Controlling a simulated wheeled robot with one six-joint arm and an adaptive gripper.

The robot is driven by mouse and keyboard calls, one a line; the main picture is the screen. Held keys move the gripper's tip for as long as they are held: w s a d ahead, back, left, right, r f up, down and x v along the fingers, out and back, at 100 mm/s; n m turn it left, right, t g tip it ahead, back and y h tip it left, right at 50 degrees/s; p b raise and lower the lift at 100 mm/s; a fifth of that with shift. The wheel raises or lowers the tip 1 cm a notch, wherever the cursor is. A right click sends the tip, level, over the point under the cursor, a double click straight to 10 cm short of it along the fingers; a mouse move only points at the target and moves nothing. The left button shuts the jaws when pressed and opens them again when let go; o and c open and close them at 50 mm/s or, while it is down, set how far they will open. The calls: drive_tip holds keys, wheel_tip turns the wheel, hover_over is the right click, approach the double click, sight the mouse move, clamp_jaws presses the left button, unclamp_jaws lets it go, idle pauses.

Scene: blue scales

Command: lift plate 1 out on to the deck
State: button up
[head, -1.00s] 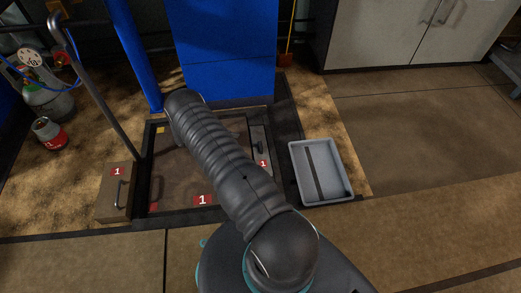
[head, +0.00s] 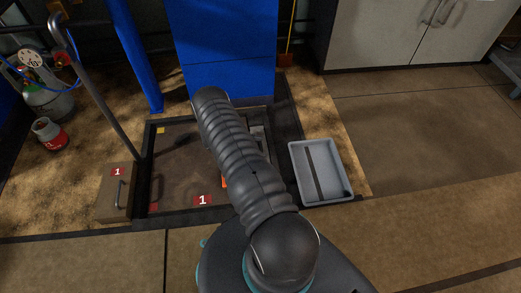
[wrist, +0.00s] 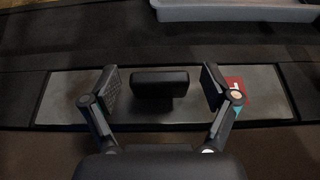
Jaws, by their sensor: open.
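Plate 1 (wrist: 185,112) is a grey metal plate set in a dark frame, with a black block handle (wrist: 158,82) on top and a red label at its right in the wrist view. My gripper (wrist: 160,90) is open above the plate, with one finger on each side of the handle and a gap to both. My arm hides the gripper in the head view. The brown deck (head: 180,175), with a red "1" label at its front edge, lies left of the plate.
A grey tray (head: 343,188) stands on the floor right of the frame. A brown box (head: 116,205) with a handle and a post (head: 108,110) stand at the left. A blue column (head: 222,85) rises behind. Gas bottles stand at the far left.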

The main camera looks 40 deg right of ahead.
sight(261, 146)
drive_tip(key=c, duration=1.5)
drive_tip(key=shift+o, duration=0.2)
wheel_tip(261, 146, up, 5)
drive_tip(key=shift+f+p, duration=0.15)
drive_tip(key=shift+p, duration=0.25)
drive_tip(key=s+a+r+p, duration=0.1)
drive_tip(key=s+a+r, duration=0.1)
drive_tip(key=s+r, duration=0.4)
drive_tip(key=s, duration=0.5)
drive_tip(key=shift+s+a+r+p, duration=0.15)
drive_tip(key=shift+a+p, duration=0.15)
drive_tip(key=shift+p, duration=0.05)
